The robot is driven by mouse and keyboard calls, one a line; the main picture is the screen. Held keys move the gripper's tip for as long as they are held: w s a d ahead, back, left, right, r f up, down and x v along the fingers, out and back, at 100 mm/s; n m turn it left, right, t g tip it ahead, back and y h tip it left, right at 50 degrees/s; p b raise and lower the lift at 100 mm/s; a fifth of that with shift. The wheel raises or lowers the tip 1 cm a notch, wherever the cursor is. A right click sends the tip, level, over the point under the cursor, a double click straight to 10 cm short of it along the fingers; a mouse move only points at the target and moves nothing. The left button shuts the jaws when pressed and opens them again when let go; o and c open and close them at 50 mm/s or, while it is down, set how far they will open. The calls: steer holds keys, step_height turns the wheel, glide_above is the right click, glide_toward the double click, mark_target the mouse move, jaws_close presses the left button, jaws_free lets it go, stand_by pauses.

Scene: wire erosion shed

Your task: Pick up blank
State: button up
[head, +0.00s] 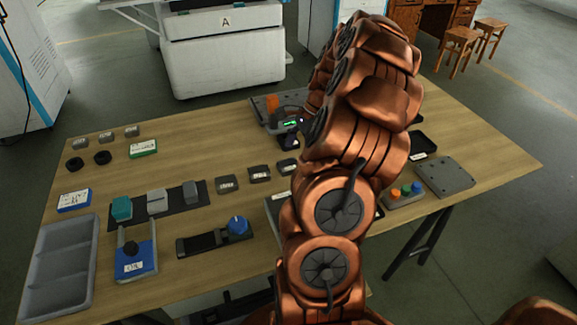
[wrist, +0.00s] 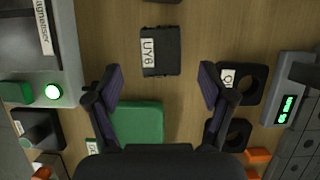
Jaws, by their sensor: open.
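A dark block labelled "UY6" (wrist: 165,52), which may be the blank, lies on the wooden table just beyond my fingertips in the wrist view. My gripper (wrist: 160,80) is open, its two purple-lined fingers spread wide apart with nothing held. A flat green piece (wrist: 137,122) shows between the fingers, closer to the palm. In the head view several dark labelled blocks lie mid-table, such as one (head: 227,184) and another (head: 260,173); I cannot tell which is the "UY6" block. My copper arm hides much of the right side of the table there.
In the wrist view a demagnetiser (wrist: 72,62) with a lit green button stands left, and two dark rings (wrist: 252,84) and a display unit (wrist: 287,100) stand right. In the head view a grey tray (head: 48,290) lies at the table's left edge.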

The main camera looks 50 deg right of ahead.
mark_target(288, 164)
steer(key=x, duration=0.4)
steer(key=shift+w+a, duration=0.1)
steer(key=shift+a, duration=0.1)
steer(key=shift+r, duration=0.1)
jaws_close()
stand_by(0.4)
